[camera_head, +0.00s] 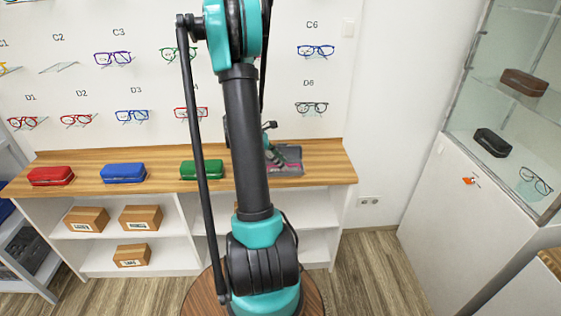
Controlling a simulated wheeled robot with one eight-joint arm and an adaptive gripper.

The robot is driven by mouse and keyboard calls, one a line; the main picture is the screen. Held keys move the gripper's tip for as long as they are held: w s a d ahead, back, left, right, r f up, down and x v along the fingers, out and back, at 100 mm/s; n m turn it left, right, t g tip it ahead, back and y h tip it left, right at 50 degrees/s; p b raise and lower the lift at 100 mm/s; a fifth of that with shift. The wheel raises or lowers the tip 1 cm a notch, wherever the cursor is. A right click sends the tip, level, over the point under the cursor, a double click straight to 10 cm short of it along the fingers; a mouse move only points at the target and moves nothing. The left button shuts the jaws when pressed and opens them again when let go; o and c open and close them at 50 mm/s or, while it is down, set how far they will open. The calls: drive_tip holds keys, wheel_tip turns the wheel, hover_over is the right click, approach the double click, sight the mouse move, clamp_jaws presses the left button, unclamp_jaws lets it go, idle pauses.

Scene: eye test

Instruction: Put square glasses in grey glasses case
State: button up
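I cannot tell which pair is meant by the square glasses. A grey, flat, open-looking item (291,165) lies at the right of the wooden counter; it may be the grey glasses case, but its details are too small to tell. My gripper (273,152) is at its left side, small and partly behind my arm. I cannot tell whether its fingers are open or hold anything.
On the wooden counter (325,165) stand closed red (51,176), blue (123,173) and green (201,169) cases. Cardboard boxes (87,219) sit on shelves below. A glass cabinet (503,100) at right holds brown and black cases and glasses. My arm hides the middle.

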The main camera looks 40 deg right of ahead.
drive_tip(key=shift+o, duration=0.9)
drive_tip(key=shift+r, duration=0.1)
drive_tip(key=v, duration=1.2)
drive_tip(key=s+a+f+m+t+y, duration=0.2)
drive_tip(key=s+a+m, duration=0.2)
drive_tip(key=a, duration=0.5)
drive_tip(key=s+a+f+m+t+y, duration=0.2)
drive_tip(key=s+a+m+t, duration=0.1)
drive_tip(key=s+a, duration=0.3)
drive_tip(key=s+a+f+m+t+y, duration=0.2)
drive_tip(key=s+a+m+t, duration=0.1)
drive_tip(key=a, duration=0.8)
drive_tip(key=s+m, duration=0.1)
drive_tip(key=s, duration=0.1)
drive_tip(key=shift+s+a+f+m+y, duration=0.25)
drive_tip(key=shift+s+a+m+y, duration=0.05)
drive_tip(key=shift+a, duration=0.05)
drive_tip(key=shift+d, duration=0.1)
